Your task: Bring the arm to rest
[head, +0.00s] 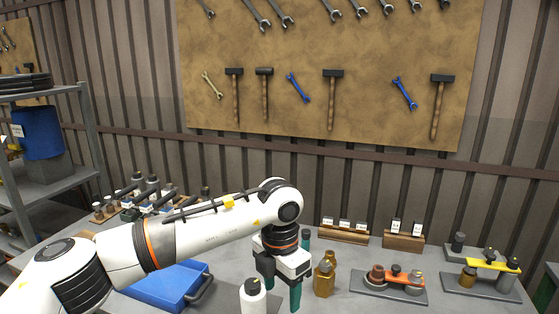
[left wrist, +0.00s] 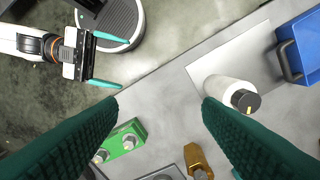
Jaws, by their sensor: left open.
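My left arm reaches in from the left in the head view, bent down at the wrist. My left gripper (head: 282,292) points downward over the grey table, its green fingers apart. In the left wrist view the left gripper (left wrist: 160,103) is open, with only bare tabletop between its fingertips. My right gripper (left wrist: 121,62) shows at the top left of the left wrist view, away from the table, its green fingers spread and empty. The right arm is not in the head view.
A white bottle (head: 252,296) with a black cap and an amber bottle (head: 324,277) stand close to the left gripper. A blue bin (head: 168,284) lies left. Grey fixtures (head: 388,291) and label blocks (head: 403,241) stand right. A green fixture (left wrist: 124,140) shows in the wrist view.

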